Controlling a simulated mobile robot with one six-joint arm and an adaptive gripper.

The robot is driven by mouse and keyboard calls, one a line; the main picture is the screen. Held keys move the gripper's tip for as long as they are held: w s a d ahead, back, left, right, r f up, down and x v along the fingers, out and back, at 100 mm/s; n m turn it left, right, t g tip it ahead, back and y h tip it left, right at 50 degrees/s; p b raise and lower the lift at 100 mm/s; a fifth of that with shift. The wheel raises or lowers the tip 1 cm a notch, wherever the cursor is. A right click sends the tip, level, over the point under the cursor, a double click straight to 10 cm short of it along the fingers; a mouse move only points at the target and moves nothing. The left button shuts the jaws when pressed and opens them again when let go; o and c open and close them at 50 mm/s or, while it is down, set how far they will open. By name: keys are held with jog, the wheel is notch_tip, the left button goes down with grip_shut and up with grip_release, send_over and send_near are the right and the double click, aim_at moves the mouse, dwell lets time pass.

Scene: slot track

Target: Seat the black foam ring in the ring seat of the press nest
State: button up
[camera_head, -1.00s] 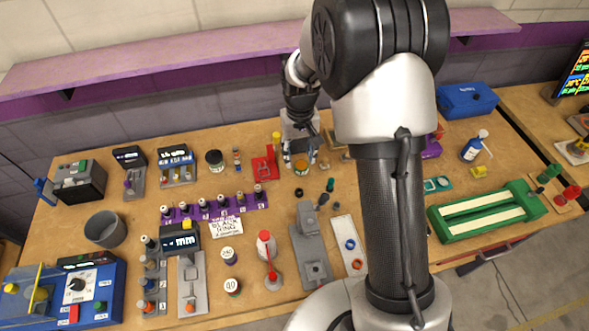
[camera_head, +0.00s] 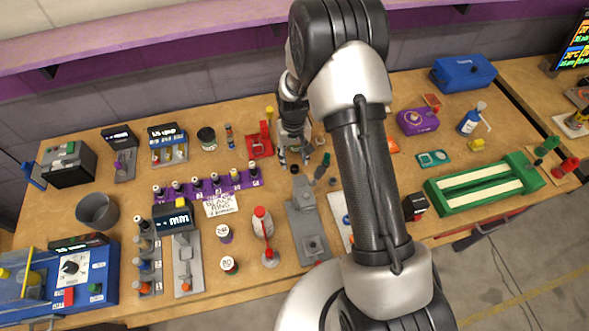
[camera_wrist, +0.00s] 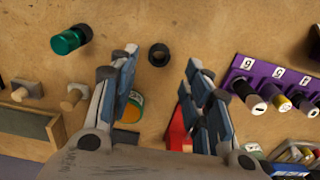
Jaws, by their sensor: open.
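The black foam ring (camera_head: 295,168) lies flat on the wooden bench just in front of my gripper (camera_head: 294,155). In the wrist view the ring (camera_wrist: 158,54) shows on bare wood, between the lines of my fingers. My gripper (camera_wrist: 158,75) is open and empty, with its fingers spread on either side of the ring in the picture. I cannot tell its exact height over the bench.
A green cylinder (camera_wrist: 70,40) lies near the ring. An orange-labelled jar (camera_wrist: 132,108) and a red stand (camera_head: 260,141) are close to my gripper. A purple rack (camera_head: 208,186) of bottles is to the left. A white plate (camera_head: 338,207) is partly hidden by my arm.

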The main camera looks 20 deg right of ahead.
aim_at(294, 170)
notch_tip(294, 170, down, 5)
jog(key=shift+d+r+b, duration=0.1)
jog(key=shift+r+b, duration=0.1)
jog(key=shift+b, duration=0.3)
jog(key=shift+r, duration=0.1)
jog(key=shift+c, duration=0.5)
jog(key=c, duration=0.7)
jog(key=shift+r, duration=0.1)
